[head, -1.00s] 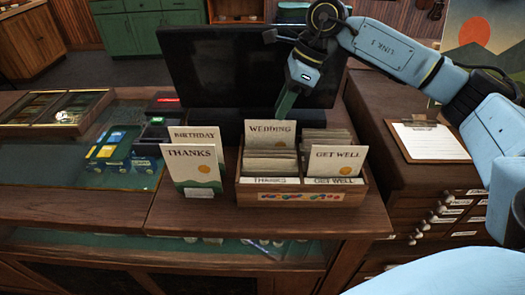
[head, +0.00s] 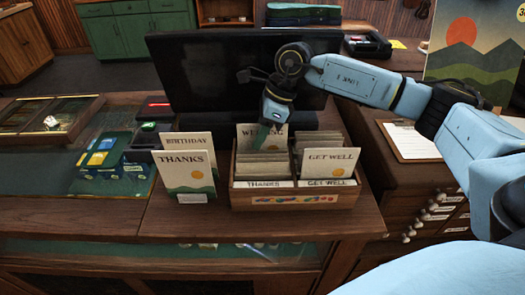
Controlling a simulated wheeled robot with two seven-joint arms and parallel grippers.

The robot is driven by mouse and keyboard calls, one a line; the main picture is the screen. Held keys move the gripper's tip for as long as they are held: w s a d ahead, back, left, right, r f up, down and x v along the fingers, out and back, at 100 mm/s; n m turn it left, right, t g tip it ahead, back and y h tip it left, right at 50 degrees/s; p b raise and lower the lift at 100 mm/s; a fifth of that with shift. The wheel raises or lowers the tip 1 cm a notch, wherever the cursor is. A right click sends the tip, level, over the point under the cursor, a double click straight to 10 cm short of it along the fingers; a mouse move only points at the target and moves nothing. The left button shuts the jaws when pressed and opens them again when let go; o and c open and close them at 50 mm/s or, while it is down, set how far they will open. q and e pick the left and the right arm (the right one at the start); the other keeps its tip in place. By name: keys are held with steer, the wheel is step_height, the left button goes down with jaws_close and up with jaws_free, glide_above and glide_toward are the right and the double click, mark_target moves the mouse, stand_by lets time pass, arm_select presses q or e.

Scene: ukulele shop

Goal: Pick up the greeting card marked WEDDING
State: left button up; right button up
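The WEDDING card (head: 249,138) stands upright at the back of the left compartment of a wooden card box (head: 283,198), its lettering partly covered by my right gripper. My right gripper (head: 264,128) points down in front of or at the card's upper middle. Its fingers overlap the card in the picture; whether they are spread, closed or touching it cannot be made out. My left gripper is not in view.
A THANKS card (head: 187,174) and a BIRTHDAY card (head: 186,140) stand left of the box. A GET WELL card (head: 329,163) is in the right compartment. A dark monitor (head: 215,80) stands behind. A clipboard (head: 412,142) lies at right.

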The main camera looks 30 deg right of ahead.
steer(key=shift+f+b, duration=0.25)
steer(key=shift+b, duration=0.05)
stand_by(0.5)
jaws_close()
